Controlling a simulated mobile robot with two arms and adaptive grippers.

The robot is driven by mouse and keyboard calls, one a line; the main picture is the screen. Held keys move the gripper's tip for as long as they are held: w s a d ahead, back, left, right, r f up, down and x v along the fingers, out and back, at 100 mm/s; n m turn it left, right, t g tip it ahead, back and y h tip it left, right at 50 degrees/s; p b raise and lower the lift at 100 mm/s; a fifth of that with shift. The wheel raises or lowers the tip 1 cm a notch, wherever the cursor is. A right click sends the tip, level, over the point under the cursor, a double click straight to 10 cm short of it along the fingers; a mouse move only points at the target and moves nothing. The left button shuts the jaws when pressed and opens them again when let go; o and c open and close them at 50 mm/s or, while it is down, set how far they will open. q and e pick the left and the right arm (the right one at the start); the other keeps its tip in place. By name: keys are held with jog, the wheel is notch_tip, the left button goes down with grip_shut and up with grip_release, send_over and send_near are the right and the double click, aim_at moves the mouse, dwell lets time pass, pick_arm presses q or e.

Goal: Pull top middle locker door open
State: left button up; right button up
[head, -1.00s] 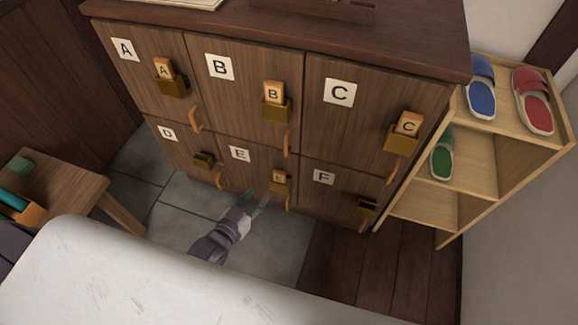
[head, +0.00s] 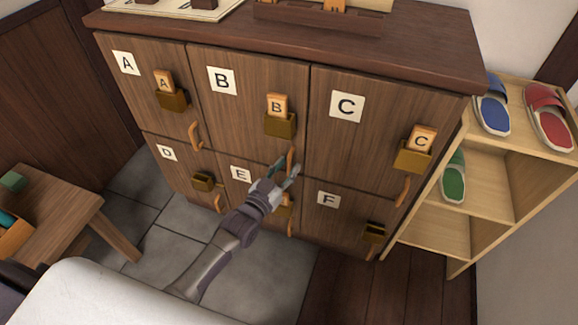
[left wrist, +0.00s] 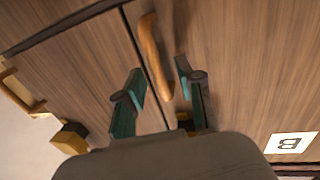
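The top middle locker door (head: 232,125), labelled B, is shut flush with its neighbours. A wooden B tag (head: 277,104) stands in its brass holder (head: 281,124). Its curved wooden handle (head: 291,157) is at the door's lower right; it also shows in the left wrist view (left wrist: 155,52). My left gripper (head: 284,171) is at the lower part of this handle, fingers spread. In the left wrist view the teal fingertips (left wrist: 160,70) are apart, with the handle's near end between them; contact cannot be told. My right gripper is not in view.
Doors A (head: 139,98), C (head: 355,140), D (head: 168,157) and F (head: 335,212) are shut around it. My left arm partly covers door E (head: 239,190). A slipper shelf (head: 480,190) stands right and a low table (head: 60,200) left. Grey floor lies between.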

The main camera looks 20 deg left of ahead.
pick_arm(q)
jog(key=shift+x, duration=0.8)
jog(key=shift+s, duration=0.1)
grip_shut()
